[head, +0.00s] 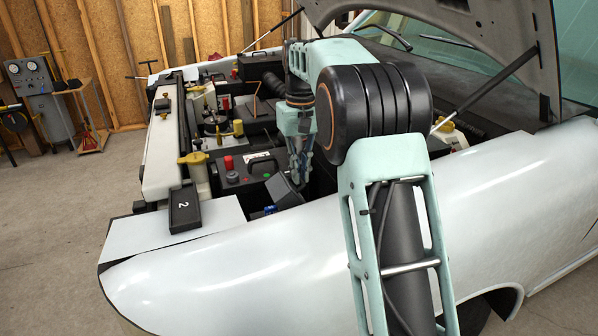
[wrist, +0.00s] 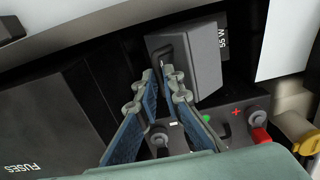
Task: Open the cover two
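A dark box-shaped piece marked "2" (head: 186,208) sits on the near front corner of the pickup. My gripper (head: 299,178) is well to its right, down in the engine bay. In the wrist view my gripper (wrist: 159,76) has its fingertips a small gap apart, pointing at a grey block (wrist: 190,55) marked "55 W". A dark handle-like loop (wrist: 163,47) on that block lies just beyond the fingertips; I cannot tell whether they touch it. A tilted dark grey piece (head: 283,190) shows beside my gripper in the head view.
A battery (wrist: 236,122) with a red terminal and a plus sign is close right of my fingers. A black box marked "FUSES" (wrist: 45,120) fills the left. The raised hood (head: 480,25) and its prop rod (head: 495,80) are overhead; the fender (head: 230,270) is in front.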

